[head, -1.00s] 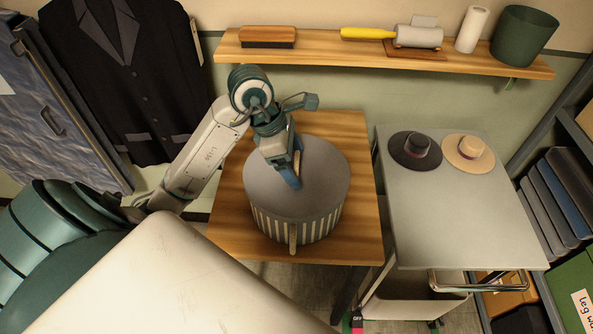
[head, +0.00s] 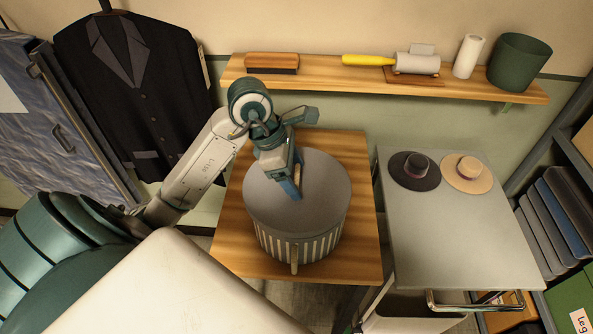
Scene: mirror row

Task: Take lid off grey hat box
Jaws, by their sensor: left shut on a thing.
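The grey hat box (head: 315,248) has a striped side and a wooden tab at its front. It stands on the wooden table (head: 235,255). Its round plain grey lid (head: 325,190) is over the box and looks level, perhaps slightly raised; I cannot make out a clear gap. My left gripper (head: 294,188) reaches down over the middle of the lid and is shut on it. My right gripper is not in view.
A grey trolley (head: 450,225) to the right holds a dark hat (head: 415,170) and a tan hat (head: 468,172); its front is clear. A wall shelf (head: 350,88) with a brush, roller and green pot runs behind. A dark jacket (head: 135,95) hangs left.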

